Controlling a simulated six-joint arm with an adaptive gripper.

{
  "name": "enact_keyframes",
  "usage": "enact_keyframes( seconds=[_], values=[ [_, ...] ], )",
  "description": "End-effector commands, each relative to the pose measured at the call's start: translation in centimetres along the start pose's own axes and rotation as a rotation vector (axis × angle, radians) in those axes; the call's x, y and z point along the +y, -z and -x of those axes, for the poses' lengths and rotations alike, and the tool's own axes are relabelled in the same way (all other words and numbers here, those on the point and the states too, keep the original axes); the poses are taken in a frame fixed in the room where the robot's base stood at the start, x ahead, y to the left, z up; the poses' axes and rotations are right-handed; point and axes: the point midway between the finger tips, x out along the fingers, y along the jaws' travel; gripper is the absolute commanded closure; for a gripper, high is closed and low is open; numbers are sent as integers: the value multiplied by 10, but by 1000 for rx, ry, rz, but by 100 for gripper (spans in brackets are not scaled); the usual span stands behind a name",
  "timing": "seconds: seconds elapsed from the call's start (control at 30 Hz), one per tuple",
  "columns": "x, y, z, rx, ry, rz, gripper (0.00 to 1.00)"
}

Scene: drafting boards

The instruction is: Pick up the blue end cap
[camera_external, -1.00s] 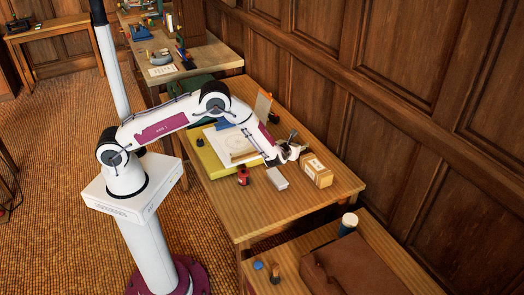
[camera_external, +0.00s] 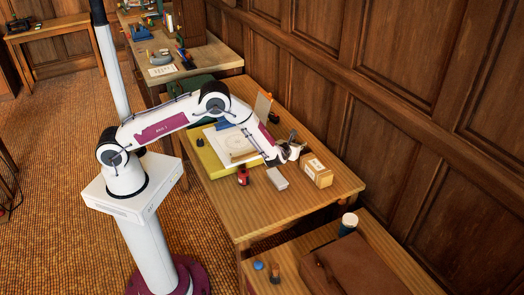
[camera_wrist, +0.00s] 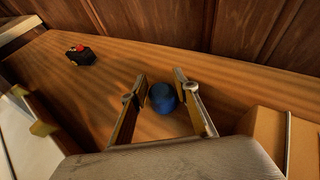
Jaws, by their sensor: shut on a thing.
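The blue end cap (camera_wrist: 163,98) is a small, round, dark blue piece in the middle of the wrist view, between the two fingers. My gripper (camera_wrist: 162,84) is shut on it, one finger at each side. Whether the cap touches the wooden table (camera_wrist: 120,75) or hangs just above it, I cannot tell. In the external view my gripper (camera_external: 291,150) is low over the right part of the middle table, between the drawing board and a cardboard box. The cap cannot be made out there.
The cardboard box (camera_external: 316,170) stands close on the gripper's right. A grey block (camera_external: 277,178) and a red bottle (camera_external: 243,176) are in front. The yellow-edged drawing board (camera_external: 212,165) lies to the left. A small black and red object (camera_wrist: 81,54) sits farther off. The table's front right is clear.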

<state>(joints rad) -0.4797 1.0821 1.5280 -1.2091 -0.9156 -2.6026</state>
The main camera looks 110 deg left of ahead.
Motion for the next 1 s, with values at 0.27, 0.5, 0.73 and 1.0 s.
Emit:
enact_keyframes(
  seconds=[0.27, 0.5, 0.73, 1.0],
  values=[
    [0, -12, 5, -1, 0, 3, 92],
    [0, -37, 15, -1, 1, 2, 92],
    [0, -66, 27, -2, 1, 3, 92],
    [0, -88, 36, -1, 1, 1, 92]
  ],
)
